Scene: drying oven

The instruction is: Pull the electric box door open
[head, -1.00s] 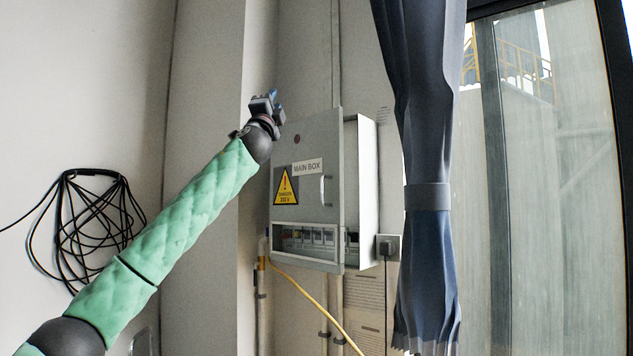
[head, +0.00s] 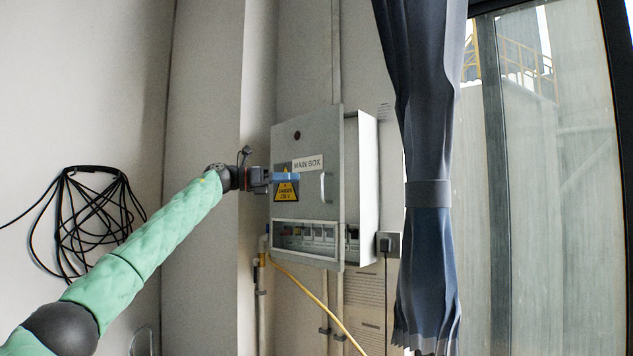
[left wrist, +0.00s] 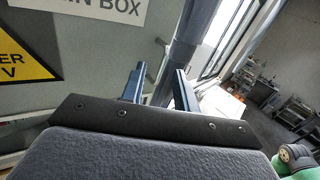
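The electric box door (head: 308,208) is a grey panel on the wall box, with a "MAIN BOX" label, a yellow danger sign and a window strip low down. Its handle (head: 326,187) is a small upright bar near the right edge. That edge appears to stand off from the box body (head: 363,190), and a strip of the inside seems to show. My left gripper (head: 286,176) is in front of the door's left half, left of the handle, overlapping the sign. In the left wrist view its two blue fingers (left wrist: 160,88) are apart with nothing held. My right gripper is not in view.
A dark curtain (head: 428,150) hangs just right of the box, beside a window. A socket (head: 388,244) sits below right of the box. A yellow cable (head: 310,298) runs under it. Black cable coils (head: 85,225) hang on the left wall.

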